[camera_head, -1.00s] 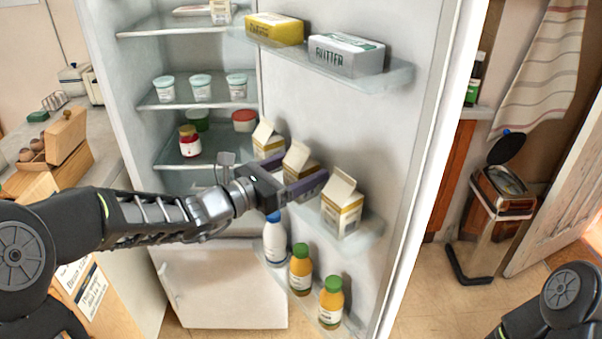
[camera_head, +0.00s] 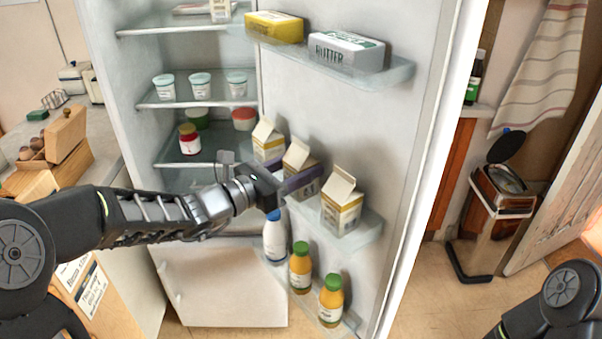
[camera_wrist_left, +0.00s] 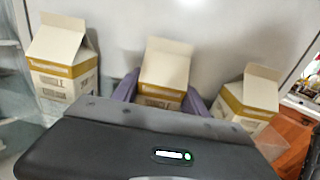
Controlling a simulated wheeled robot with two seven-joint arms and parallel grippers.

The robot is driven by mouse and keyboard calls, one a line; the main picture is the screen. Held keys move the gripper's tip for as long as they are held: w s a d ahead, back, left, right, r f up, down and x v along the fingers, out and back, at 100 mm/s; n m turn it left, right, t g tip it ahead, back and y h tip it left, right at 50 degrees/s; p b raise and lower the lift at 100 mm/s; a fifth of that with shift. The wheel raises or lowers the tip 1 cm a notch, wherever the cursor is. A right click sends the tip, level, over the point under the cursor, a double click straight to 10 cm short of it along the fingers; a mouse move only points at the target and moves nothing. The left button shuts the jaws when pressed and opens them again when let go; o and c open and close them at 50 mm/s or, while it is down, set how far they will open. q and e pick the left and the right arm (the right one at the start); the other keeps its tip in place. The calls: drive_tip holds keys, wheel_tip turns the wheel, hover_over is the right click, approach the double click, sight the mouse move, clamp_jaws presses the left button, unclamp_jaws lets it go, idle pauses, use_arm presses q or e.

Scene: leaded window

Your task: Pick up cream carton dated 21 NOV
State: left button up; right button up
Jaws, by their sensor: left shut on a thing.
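Three cream cartons with gabled tops stand in a row on the fridge door's middle shelf: a left one (camera_head: 268,142), a middle one (camera_head: 297,157) and a right one (camera_head: 341,207). My left gripper (camera_head: 298,182) has its purple fingers shut on the middle carton's sides. In the left wrist view the middle carton (camera_wrist_left: 165,72) sits between the fingers, with the left carton (camera_wrist_left: 62,68) and right carton (camera_wrist_left: 250,98) to either side. The gripper body hides the middle carton's lower part. The printed dates are too small to read. My right gripper is out of view.
A butter pack (camera_head: 346,53) and a yellow pack (camera_head: 274,28) lie on the door shelf above. A milk bottle (camera_head: 275,240) and two juice bottles (camera_head: 301,268) stand on the shelf below. Tubs (camera_head: 200,87) and a jar (camera_head: 189,140) stand inside the fridge.

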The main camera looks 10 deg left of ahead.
use_arm(q)
clamp_jaws()
wheel_tip(320, 180, up, 10)
drive_tip(key=shift+r, duration=0.1)
idle(0.6)
idle(0.5)
